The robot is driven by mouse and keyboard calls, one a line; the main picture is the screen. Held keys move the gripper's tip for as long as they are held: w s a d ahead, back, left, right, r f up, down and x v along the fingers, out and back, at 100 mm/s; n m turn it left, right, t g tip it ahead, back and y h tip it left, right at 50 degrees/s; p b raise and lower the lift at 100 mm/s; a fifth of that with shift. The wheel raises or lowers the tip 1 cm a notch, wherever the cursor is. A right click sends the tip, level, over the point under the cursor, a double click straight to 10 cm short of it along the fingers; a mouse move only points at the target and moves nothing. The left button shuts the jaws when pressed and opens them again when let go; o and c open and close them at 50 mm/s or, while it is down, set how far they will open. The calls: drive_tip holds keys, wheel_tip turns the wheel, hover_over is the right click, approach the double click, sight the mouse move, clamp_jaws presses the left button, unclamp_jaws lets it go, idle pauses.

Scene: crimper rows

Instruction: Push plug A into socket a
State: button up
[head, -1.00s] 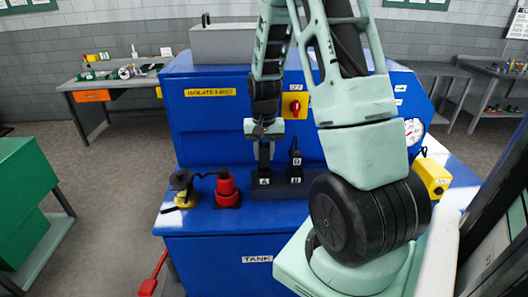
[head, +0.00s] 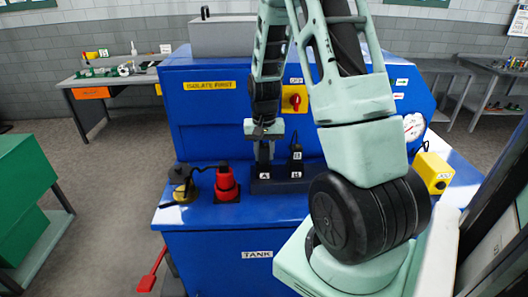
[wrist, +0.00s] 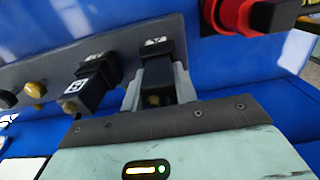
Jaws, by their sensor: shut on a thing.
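My gripper (head: 264,153) is shut on plug A, a dark block-shaped plug that shows between the two grey fingers in the wrist view (wrist: 157,75). In the head view, the plug is mostly hidden by the fingers. The gripper points down over the left part of the black socket block (head: 280,186), right behind label A, where socket a is. Plug A is at or in the socket; I cannot tell how deep. The black plug B (head: 296,156) stands upright just to the right, behind label B, and also shows in the wrist view (wrist: 98,82).
A red connector (head: 226,184) and a black and yellow part (head: 183,186) stand to the left on the blue bench (head: 235,215). A yellow box (head: 433,172) is at the right. A red rotary switch (head: 295,100) is on the panel behind.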

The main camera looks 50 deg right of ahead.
sight(264, 145)
drive_tip(key=shift+f, duration=0.35)
drive_tip(key=o, duration=1.2)
drive_tip(key=shift+c, duration=0.2)
drive_tip(key=shift+r, duration=0.1)
wheel_tip(264, 145, up, 17)
drive_tip(key=b, duration=0.5)
drive_tip(key=shift+r, duration=0.15)
